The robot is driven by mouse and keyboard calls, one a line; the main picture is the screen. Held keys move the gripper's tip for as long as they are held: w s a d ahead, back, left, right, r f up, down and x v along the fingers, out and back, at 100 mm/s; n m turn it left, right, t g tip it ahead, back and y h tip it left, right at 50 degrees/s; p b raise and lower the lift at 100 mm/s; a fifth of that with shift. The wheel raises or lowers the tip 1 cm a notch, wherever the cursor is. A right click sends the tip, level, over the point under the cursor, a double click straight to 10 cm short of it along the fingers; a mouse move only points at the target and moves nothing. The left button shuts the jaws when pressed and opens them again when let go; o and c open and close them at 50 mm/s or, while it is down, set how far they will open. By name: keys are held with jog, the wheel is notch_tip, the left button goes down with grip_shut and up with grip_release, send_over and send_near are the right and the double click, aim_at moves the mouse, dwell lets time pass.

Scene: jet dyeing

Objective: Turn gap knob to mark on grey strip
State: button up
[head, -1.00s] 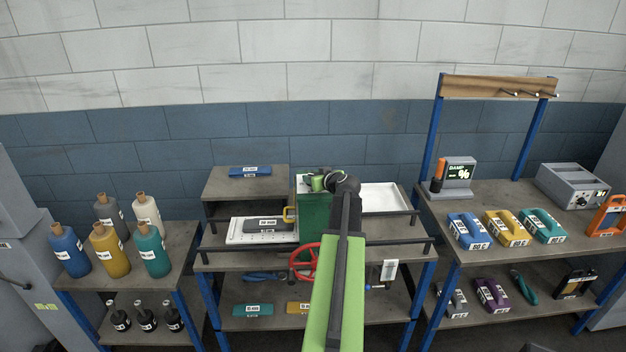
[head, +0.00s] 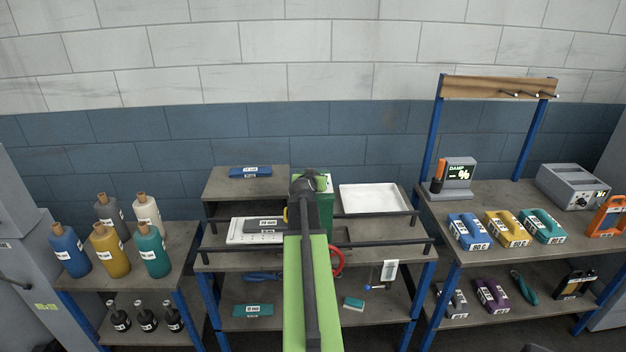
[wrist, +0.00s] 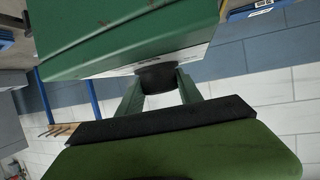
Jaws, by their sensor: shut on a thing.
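The green machine housing (head: 326,212) stands on the middle bench, partly hidden behind my arm in the head view. In the wrist view its green side (wrist: 120,35) fills the top. A pale grey strip (wrist: 196,56) with small dark print runs along its edge; the print is too small to read. The dark round gap knob (wrist: 156,78) sits by this strip. My gripper (wrist: 160,90) has its two green fingers on either side of the knob and is shut on it. Any pointer on the knob is hidden. The head view does not show the fingers clearly.
A white tray (head: 374,198) lies right of the housing, and a white perforated plate (head: 240,232) lies left. Dark rails (head: 390,243) run along the bench front. A red handwheel (head: 338,262) is mostly behind my arm. Side benches hold bottles (head: 103,250) and coloured blocks (head: 503,228).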

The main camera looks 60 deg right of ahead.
dwell(0.6)
jog(key=o, duration=1.4)
jog(key=shift+d, duration=0.15)
jog(key=shift+c, duration=0.2)
